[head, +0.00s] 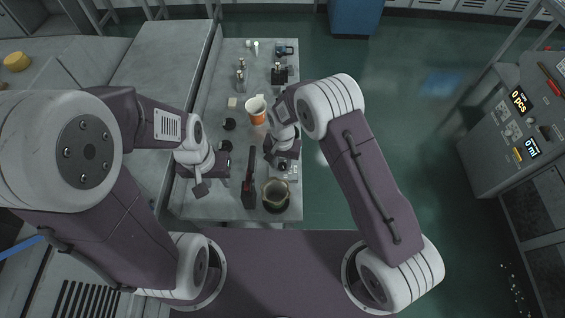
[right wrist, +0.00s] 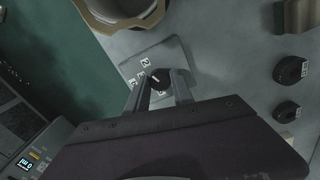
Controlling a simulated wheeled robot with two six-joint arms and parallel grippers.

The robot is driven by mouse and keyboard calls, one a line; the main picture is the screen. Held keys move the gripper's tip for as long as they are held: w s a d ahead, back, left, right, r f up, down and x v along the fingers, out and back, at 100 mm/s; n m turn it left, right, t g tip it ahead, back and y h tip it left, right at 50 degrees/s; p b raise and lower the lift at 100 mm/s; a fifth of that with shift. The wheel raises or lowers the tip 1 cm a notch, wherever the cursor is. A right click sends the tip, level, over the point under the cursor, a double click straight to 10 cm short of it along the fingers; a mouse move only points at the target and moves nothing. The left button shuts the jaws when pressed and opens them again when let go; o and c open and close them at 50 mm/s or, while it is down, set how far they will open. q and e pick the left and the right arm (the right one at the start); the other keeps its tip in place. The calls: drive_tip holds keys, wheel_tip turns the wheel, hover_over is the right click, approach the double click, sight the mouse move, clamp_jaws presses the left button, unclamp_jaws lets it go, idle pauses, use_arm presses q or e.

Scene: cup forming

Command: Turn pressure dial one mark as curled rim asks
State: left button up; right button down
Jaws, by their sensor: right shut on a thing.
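The pressure dial (right wrist: 159,79) is a small black knob with a white pointer line on a grey plate (right wrist: 146,58) bearing small white number labels. In the right wrist view it sits between the fingers of my right gripper (right wrist: 162,85), which is shut on it. In the head view the dial (head: 283,166) shows just below my right gripper (head: 281,155). My left gripper (head: 201,188) hangs over the left side of the table, away from the dial; its finger gap is not clear. An orange and white cup (head: 256,109) stands mid-table; its rim detail is too small to read.
A round tan-rimmed vessel (head: 276,194) stands close to the dial plate. A dark upright tool (head: 249,182) is left of it. Black numbered discs (right wrist: 290,70) lie on the table (head: 213,204). A console with displays (head: 519,100) stands at right.

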sight(283, 165)
drive_tip(key=shift+w+r, duration=0.15)
drive_tip(key=shift+w, duration=0.05)
drive_tip(key=c, duration=1.1)
unclamp_jaws()
drive_tip(key=shift+s, duration=0.2)
drive_tip(key=shift+r, duration=0.1)
wheel_tip(283, 165, up, 9)
drive_tip(key=b, duration=0.1)
drive_tip(key=shift+b, duration=0.35)
